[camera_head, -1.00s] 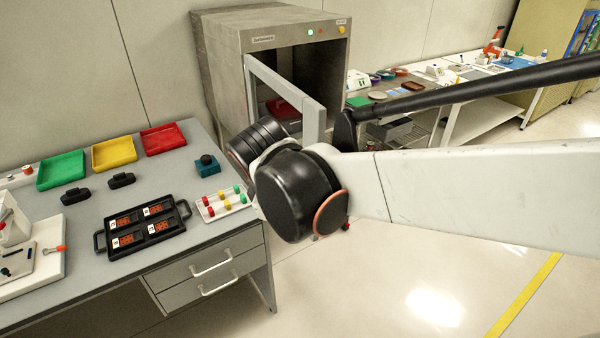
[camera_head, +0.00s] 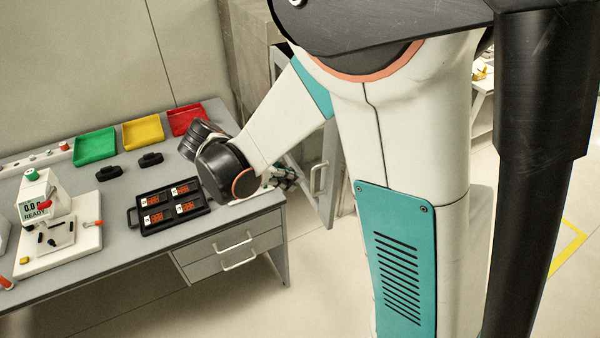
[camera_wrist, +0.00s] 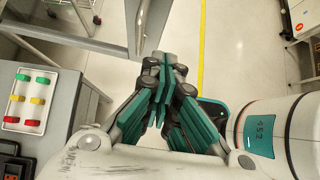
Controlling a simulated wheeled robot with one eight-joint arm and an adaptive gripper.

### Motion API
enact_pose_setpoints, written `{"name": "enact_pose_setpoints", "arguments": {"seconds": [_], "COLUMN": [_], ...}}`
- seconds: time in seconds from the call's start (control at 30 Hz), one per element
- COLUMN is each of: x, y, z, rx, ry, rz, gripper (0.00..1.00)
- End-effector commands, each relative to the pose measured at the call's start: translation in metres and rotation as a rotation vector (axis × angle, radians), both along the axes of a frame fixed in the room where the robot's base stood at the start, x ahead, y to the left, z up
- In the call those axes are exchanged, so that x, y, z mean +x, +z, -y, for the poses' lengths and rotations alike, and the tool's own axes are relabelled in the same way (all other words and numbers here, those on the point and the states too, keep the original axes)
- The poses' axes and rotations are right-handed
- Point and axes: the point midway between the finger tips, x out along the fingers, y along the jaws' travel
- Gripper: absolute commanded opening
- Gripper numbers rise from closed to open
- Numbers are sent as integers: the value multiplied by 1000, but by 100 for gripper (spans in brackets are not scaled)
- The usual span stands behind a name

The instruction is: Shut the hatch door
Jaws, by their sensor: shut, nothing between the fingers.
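The hatch door (camera_head: 329,165) is a grey panel with a pale bar handle (camera_head: 317,180). It stands open, swung out from the big grey cabinet (camera_head: 244,45); my arm hides much of the door and the cabinet's opening. My gripper (camera_head: 287,177) is shut and empty, just left of the door handle in the head view. In the wrist view my gripper (camera_wrist: 162,62) has its teal fingers together, and the door's lower edge and handle (camera_wrist: 139,22) show beyond its tips. I cannot tell whether the fingers touch the door.
A grey desk (camera_head: 120,262) with drawers stands at the left, close to my wrist. In the wrist view, the floor (camera_wrist: 228,45) right of the door is clear.

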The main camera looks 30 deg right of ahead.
Motion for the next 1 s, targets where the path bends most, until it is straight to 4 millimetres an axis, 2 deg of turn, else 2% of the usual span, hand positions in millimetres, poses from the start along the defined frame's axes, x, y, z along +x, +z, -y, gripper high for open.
{"name": "enact_pose_setpoints", "arguments": {"seconds": [0.47, 0.7, 1.0], "x": [-2, -3, -2], "y": [-65, -64, -63], "z": [64, 95, 104], "rx": [1, 1, 1], "ry": [-5, -4, -1], "rz": [2, 1, 3], "gripper": [0, 0, 0]}}
